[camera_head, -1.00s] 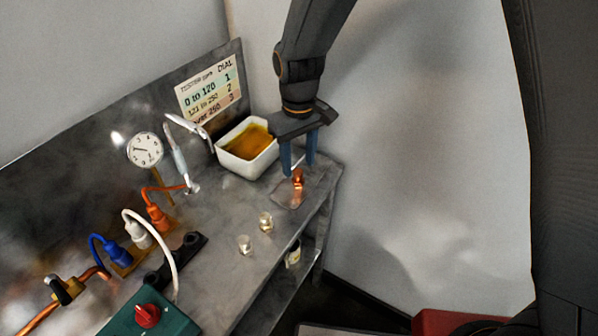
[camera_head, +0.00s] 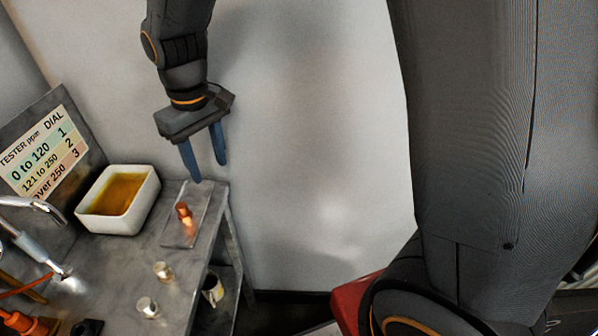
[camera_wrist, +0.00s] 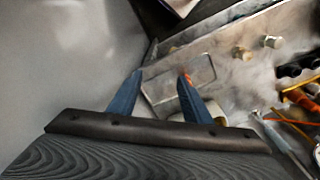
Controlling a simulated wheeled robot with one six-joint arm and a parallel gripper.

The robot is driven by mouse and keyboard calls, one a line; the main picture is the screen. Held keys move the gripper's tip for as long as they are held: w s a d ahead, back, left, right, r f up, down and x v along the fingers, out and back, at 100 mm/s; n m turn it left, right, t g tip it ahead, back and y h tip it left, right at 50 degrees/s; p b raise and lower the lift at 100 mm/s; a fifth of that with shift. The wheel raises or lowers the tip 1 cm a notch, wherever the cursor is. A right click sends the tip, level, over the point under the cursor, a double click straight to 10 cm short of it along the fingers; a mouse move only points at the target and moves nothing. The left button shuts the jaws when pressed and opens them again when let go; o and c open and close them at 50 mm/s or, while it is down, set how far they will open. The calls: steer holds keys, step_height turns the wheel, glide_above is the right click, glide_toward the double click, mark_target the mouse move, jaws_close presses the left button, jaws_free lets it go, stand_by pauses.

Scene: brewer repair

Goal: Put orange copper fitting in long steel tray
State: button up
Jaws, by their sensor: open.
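The orange copper fitting (camera_head: 183,211) stands upright within the outline of a shallow, shiny rectangular tray (camera_head: 196,232) at the far end of the bench. The tray shows the fitting's orange reflection. My gripper (camera_head: 208,172) is open and empty, above and apart from the fitting, over the bench's end. In the wrist view my open fingers (camera_wrist: 160,74) have the tray (camera_wrist: 160,90) between and beyond them. The fitting (camera_wrist: 187,77) shows there only as a small orange bit by the right fingertip, partly hidden.
A white basin (camera_head: 146,206) of amber liquid stands left of the tray. Two small pale metal fittings (camera_head: 163,271) stand nearer on the bench. A mug (camera_head: 213,289) is on the lower shelf. A dial sign (camera_head: 48,152) stands behind. Bare wall lies right of the bench.

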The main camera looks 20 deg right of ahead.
steer(key=s+d+f+m, duration=0.1)
steer(key=s+d+m, duration=0.2)
steer(key=d, duration=0.6)
steer(key=s+d+f+m+t, duration=0.1)
steer(key=s+d+m, duration=0.2)
steer(key=s+d, duration=0.3)
steer(key=d, duration=0.4)
steer(key=shift+d+f, duration=0.15)
steer(key=shift+d, duration=0.15)
steer(key=shift+f, duration=0.2)
